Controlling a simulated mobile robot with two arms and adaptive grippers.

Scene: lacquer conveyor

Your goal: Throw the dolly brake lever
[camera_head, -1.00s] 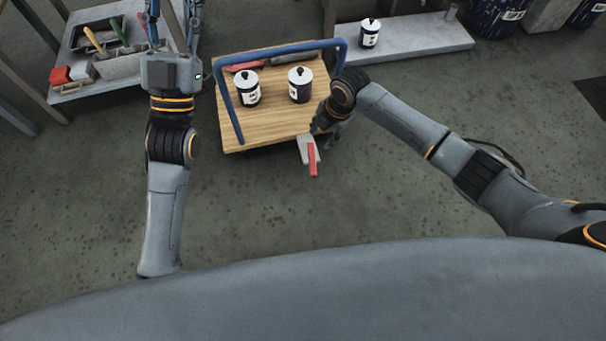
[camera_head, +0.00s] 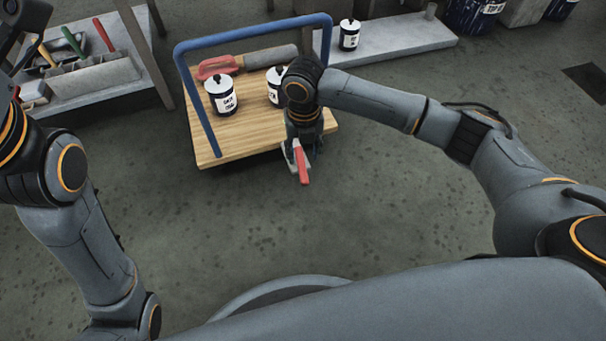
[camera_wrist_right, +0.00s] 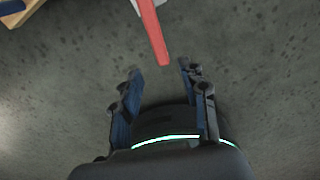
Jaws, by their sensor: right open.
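The dolly (camera_head: 240,145) has a wooden deck and a blue tube handle (camera_head: 253,29). Its red brake lever (camera_head: 303,166) sticks out at the near right edge from a pale mount, pointing toward me. My right gripper (camera_head: 297,152) is at that edge, right behind the lever, partly hidden by the wrist above it. In the right wrist view the gripper (camera_wrist_right: 160,67) is open. The red lever (camera_wrist_right: 152,35) reaches down so that its end lies just at the gap between the fingertips; I cannot tell whether they touch.
Two labelled cans, one at the left (camera_head: 221,95) and one part hidden by my wrist (camera_head: 275,88), and a red-handled tool (camera_head: 217,67) are on the deck. A tool shelf (camera_head: 90,99) stands left. A low grey platform (camera_head: 400,42) with a can (camera_head: 349,35) stands behind. The floor in front is clear.

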